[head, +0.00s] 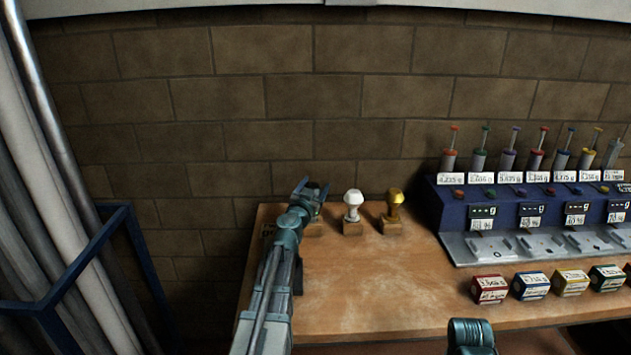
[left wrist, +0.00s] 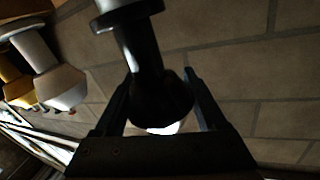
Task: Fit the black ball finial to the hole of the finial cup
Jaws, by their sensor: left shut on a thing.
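My left gripper (head: 313,190) is at the back left of the bench, above a small wooden block. In the left wrist view the black ball finial (left wrist: 147,62) is between the two fingers, which are shut on its wide rounded end. Its narrower stem and flange reach toward the top edge. In the head view the gripper mostly hides this finial, and I cannot tell whether it still touches the block. I cannot make out the finial cup or its hole in either view.
A white finial (head: 353,202) and a gold finial (head: 394,203) stand on blocks just right of my left gripper. A blue rack (head: 430,205) and several labelled boxes (head: 489,289) are on the right. The wooden bench (head: 370,285) is clear in the middle. Grey poles (head: 50,180) and a blue frame (head: 75,275) stand left.

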